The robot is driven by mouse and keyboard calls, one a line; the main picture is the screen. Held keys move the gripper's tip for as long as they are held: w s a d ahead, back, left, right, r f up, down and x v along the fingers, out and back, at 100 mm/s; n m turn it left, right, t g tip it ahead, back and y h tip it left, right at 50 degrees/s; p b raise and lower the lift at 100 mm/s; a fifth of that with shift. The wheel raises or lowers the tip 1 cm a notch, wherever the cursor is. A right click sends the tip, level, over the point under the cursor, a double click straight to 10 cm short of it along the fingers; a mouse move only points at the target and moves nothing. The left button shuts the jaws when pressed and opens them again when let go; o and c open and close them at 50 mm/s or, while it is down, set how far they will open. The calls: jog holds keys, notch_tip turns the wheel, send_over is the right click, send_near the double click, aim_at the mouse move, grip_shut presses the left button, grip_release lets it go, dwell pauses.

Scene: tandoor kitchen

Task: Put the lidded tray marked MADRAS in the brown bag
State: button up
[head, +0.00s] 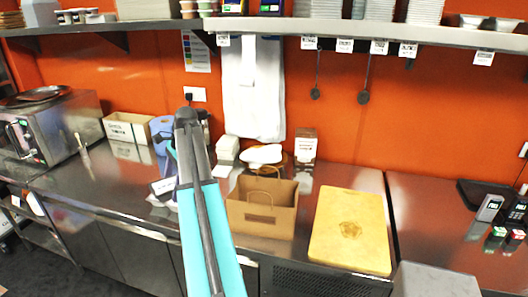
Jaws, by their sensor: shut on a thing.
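The brown bag (262,222) stands upright and open-topped on the steel counter, with its handle showing above the rim. It is just right of my teal arm, which rises across the middle of the view. My gripper cannot be made out; the raised arm hides what is behind it. I cannot read the word MADRAS on anything. A small white and dark item (162,186) shows just left of my arm, too small to identify. Whether it is the lidded tray, I cannot tell.
A wooden board (350,232) lies right of the bag. White containers (226,150) and a rounded white item (262,154) are behind it. An oven (62,125) and an open carton (128,127) stand left. A loaded shelf (370,32) overhangs. The left front counter is clear.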

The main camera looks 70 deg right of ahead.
jog(key=s+d+r+m+h+p, duration=0.1)
jog(key=s+d+r+m, duration=0.1)
jog(key=s+d, duration=0.4)
jog(key=s+d+r+m+t+h+p, duration=0.1)
jog(key=s+d+r+m, duration=0.2)
jog(key=s+d, duration=0.4)
jog(key=s+d+r+m+t+p, duration=0.1)
jog(key=s+d+m, duration=0.3)
jog(key=s, duration=1)
jog(key=d+r, duration=0.1)
jog(key=d, duration=0.1)
jog(key=shift+d+r+h, duration=0.35)
jog(key=shift+h, duration=0.05)
jog(key=shift+f, duration=0.15)
jog(key=shift+f+b, duration=5)
jog(key=shift+f, duration=9.3)
